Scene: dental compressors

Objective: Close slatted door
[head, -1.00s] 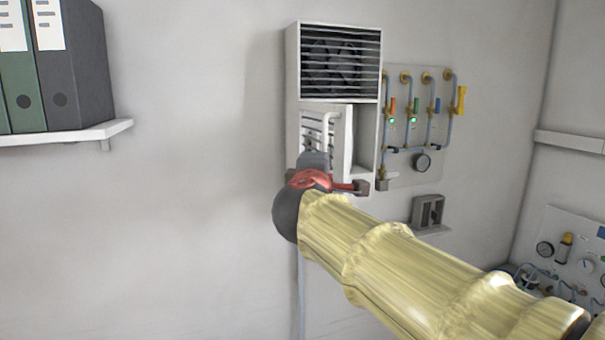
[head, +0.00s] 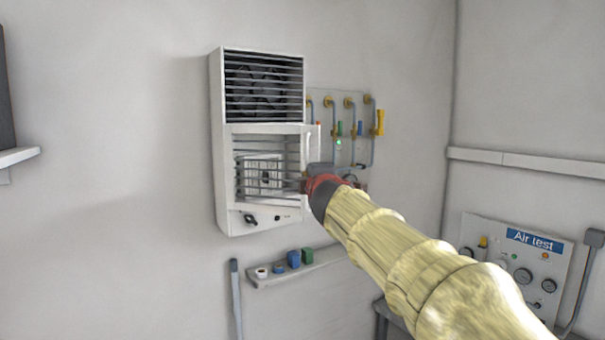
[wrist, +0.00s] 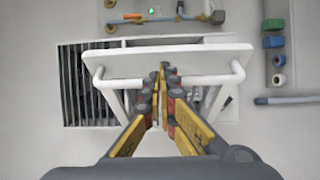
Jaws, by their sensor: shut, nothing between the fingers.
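The slatted door (head: 240,160) is the lower front of a white wall cabinet (head: 217,150). It looks partly open, its handle side standing out at the right; the exact gap is unclear. Its white handle (head: 310,142) runs upright along that side. My gripper (head: 306,184) is at the door's handle side, its fingers partly hidden by the wrist. In the wrist view the handle (wrist: 239,72) crosses behind my fingers, in front of a white panel (wrist: 140,62). My gripper (wrist: 162,68) is shut and empty, its tips by the handle; contact cannot be told.
A fixed louvre (head: 262,88) is above the door and a black knob (head: 250,219) below. Pipes with valves (head: 345,130) are on the wall at right. A small shelf (head: 320,262) holds rolls below.

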